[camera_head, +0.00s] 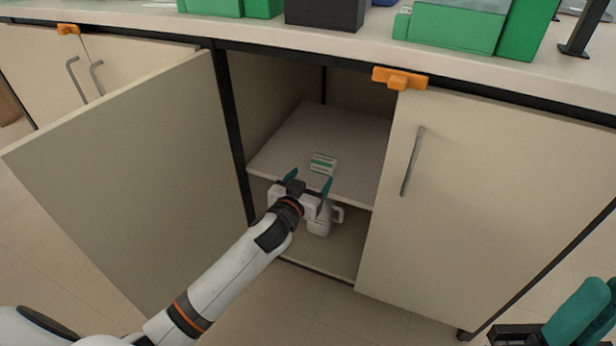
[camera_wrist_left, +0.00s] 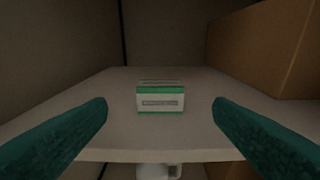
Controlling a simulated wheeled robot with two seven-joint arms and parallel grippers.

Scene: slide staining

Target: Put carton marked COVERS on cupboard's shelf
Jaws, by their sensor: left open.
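The carton (camera_head: 323,163), small and white with green bands, sits on the cupboard's shelf (camera_head: 335,130). It also shows in the left wrist view (camera_wrist_left: 160,97), upright on the shelf, with a label too small to read. My left gripper (camera_head: 307,183) is open at the shelf's front edge. Its teal fingers (camera_wrist_left: 160,125) stand apart on either side of the carton's line, short of it and not touching it. My right gripper (camera_head: 575,320) shows only in part at the lower right corner of the head view, away from the cupboard.
The cupboard's left door (camera_head: 130,180) stands open; the right door (camera_head: 480,200) is shut. A white jug (camera_head: 320,222) stands below the shelf. A brown box-like shape (camera_wrist_left: 265,45) is at the right in the wrist view. Green boxes (camera_head: 455,25) stand on the counter above.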

